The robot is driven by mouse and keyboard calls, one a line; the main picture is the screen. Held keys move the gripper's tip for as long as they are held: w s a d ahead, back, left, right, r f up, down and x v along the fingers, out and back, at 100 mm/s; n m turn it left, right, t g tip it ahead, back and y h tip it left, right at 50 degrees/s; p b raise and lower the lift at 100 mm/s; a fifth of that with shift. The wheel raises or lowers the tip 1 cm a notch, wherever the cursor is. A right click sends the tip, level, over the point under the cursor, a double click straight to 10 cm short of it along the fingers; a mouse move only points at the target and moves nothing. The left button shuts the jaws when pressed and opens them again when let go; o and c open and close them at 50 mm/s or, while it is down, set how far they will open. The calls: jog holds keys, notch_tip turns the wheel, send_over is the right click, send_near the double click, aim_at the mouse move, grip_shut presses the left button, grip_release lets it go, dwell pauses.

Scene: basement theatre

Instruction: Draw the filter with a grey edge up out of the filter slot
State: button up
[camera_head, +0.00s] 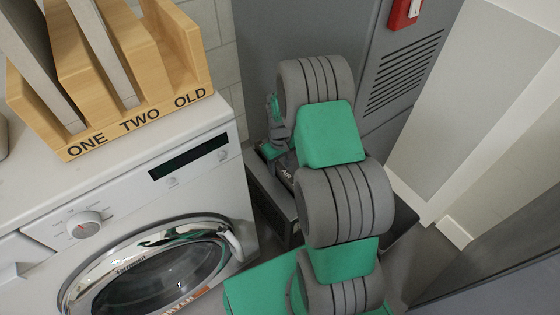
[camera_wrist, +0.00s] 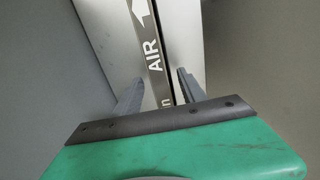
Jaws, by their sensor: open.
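A strip with a grey edge, lettered "AIR" with a white arrow (camera_wrist: 153,55), runs between pale panels in the wrist view; I take it for the filter's edge. In the head view the lettering "AIR" (camera_head: 287,173) shows at the top of a dark grey housing (camera_head: 270,205) on the floor right of the washing machine. My gripper (camera_wrist: 160,82) is open, with one finger on each side of the strip. Whether the fingers touch it I cannot tell. In the head view my arm hides much of the housing and the slot.
A wooden rack (camera_head: 82,148) marked ONE, TWO, OLD stands on the washing machine (camera_head: 130,185). Grey-edged panels stand in ONE and TWO; OLD looks empty. A grey cabinet with a vent (camera_head: 405,70) and red switch box (camera_head: 404,14) stands behind my arm.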

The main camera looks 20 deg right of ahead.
jog(key=shift+f, duration=0.7)
jog(key=shift+c, duration=0.3)
grip_shut()
dwell(0.4)
jog(key=shift+w, duration=0.1)
dwell(1.2)
